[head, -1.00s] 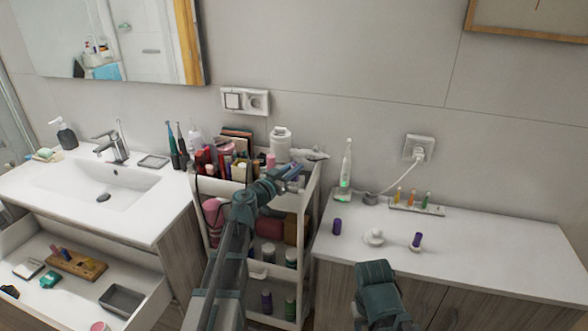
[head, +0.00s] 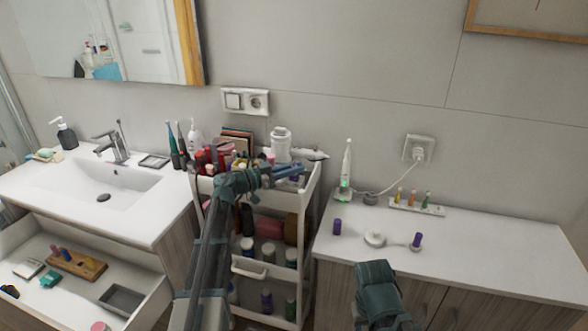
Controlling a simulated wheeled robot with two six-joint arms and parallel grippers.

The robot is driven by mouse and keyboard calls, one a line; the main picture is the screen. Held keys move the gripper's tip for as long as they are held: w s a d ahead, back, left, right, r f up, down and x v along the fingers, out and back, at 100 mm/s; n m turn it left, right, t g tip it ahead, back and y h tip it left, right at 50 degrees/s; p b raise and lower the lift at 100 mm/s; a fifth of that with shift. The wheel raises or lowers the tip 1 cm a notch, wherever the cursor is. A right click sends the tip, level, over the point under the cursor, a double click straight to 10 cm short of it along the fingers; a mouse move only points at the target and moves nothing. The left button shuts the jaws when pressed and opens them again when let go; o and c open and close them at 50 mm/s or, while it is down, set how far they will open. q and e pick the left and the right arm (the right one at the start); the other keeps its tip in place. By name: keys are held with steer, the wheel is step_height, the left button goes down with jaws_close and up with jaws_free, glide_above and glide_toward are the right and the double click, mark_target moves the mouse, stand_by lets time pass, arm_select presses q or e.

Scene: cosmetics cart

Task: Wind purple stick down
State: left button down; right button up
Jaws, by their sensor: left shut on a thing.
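A purple stick (head: 417,240) stands upright on the right-hand white counter, with a pale base that is too small to make out. A separate short purple piece (head: 337,227), like a cap, stands to its left. My left gripper (head: 291,171) is over the right side of the cart's top tray, well left of both purple items. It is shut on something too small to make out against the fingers. My right arm's end (head: 376,278) is at the counter's front edge, below the purple stick in the picture. Its fingertips do not show clearly.
A white round dish (head: 375,239) sits between the purple items. A lit electric toothbrush (head: 346,165) and a small rack (head: 418,207) stand behind. The cart (head: 312,190) is crowded with cosmetics. The counter's right part is clear. An open drawer (head: 140,300) is at lower left.

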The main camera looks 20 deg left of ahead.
arm_select(q)
steer(key=c, duration=0.8)
jaws_free()
steer(key=shift+o, duration=0.2)
steer(key=v, duration=1.3)
steer(key=shift+s+a, duration=0.3)
steer(key=shift+d, duration=0.1)
